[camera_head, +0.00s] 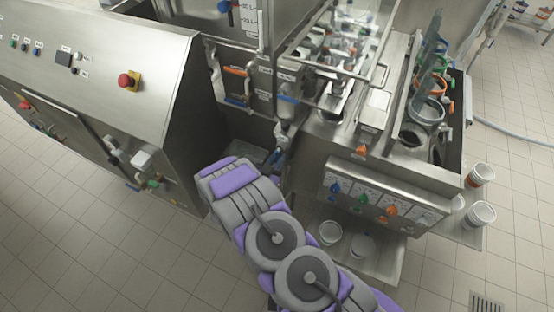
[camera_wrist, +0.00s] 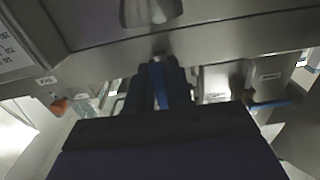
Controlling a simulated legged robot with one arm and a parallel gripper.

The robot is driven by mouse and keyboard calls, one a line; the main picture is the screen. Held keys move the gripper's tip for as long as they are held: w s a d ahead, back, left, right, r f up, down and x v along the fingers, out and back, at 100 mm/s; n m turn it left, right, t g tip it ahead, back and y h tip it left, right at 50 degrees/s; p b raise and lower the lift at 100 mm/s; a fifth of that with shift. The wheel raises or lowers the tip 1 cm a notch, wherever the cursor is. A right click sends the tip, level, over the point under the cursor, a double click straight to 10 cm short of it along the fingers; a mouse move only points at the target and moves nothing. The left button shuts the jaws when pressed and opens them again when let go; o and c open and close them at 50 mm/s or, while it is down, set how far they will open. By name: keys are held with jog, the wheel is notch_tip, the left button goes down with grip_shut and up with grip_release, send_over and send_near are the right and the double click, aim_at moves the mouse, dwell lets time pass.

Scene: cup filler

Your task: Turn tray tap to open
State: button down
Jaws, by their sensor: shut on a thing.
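A blue tap handle (camera_wrist: 159,86) lies between the two dark fingers of my gripper (camera_wrist: 157,68) in the wrist view, close under a grey metal edge. My gripper is shut on it. In the head view, my gripper (camera_head: 277,158) reaches in below the metal pipe and valve at the front of the machine. A small bit of blue shows there, and my arm hides most of the handle. I cannot tell how far the handle is turned.
A sloped steel control cabinet (camera_head: 95,70) with a red button stands at the left. At the right, a panel with several coloured knobs (camera_head: 380,197) sits above a shelf with cups (camera_head: 330,233). Two white buckets (camera_head: 480,212) stand further right. Tiled floor is clear at the lower left.

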jog(key=c, duration=1.1)
grip_release()
jog(key=shift+a, duration=0.2)
jog(key=p+v, duration=0.1)
jog(key=v, duration=1.6)
jog(key=shift+s+a, duration=0.1)
